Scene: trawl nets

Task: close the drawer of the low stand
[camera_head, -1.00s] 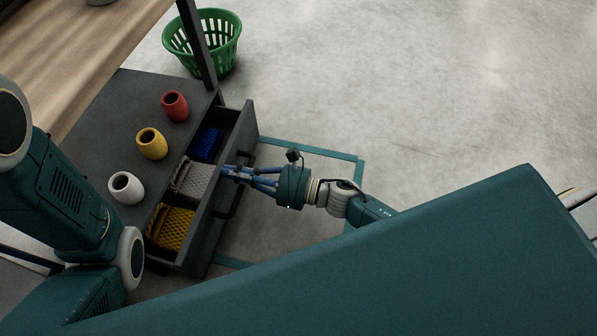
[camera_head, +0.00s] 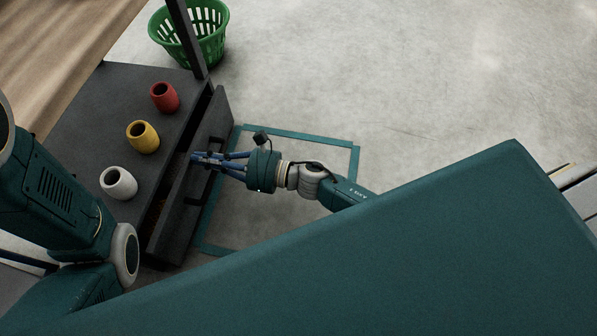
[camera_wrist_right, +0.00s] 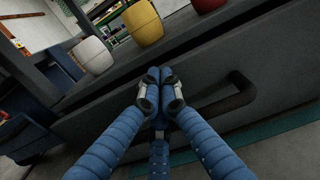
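The low stand (camera_head: 85,120) is dark grey, at the left of the head view. Its drawer (camera_head: 182,222) is still out a little, with a narrow dark gap behind its front panel. Inside the gap only a bit of brownish colour shows; the rest of the contents is hidden. A dark bar handle (camera_wrist_right: 232,98) sits on the drawer front. My right gripper (camera_head: 196,157) has its blue fingers drawn together at the front's upper edge, beside the handle, and holds nothing. In the right wrist view its fingertips (camera_wrist_right: 160,90) meet against the dark panel. My left gripper is out of view.
Red (camera_head: 164,97), yellow (camera_head: 143,137) and white (camera_head: 119,183) cups stand on the stand's top. A green basket (camera_head: 212,45) is on the floor behind. Teal tape (camera_head: 300,137) outlines clear floor right of the drawer.

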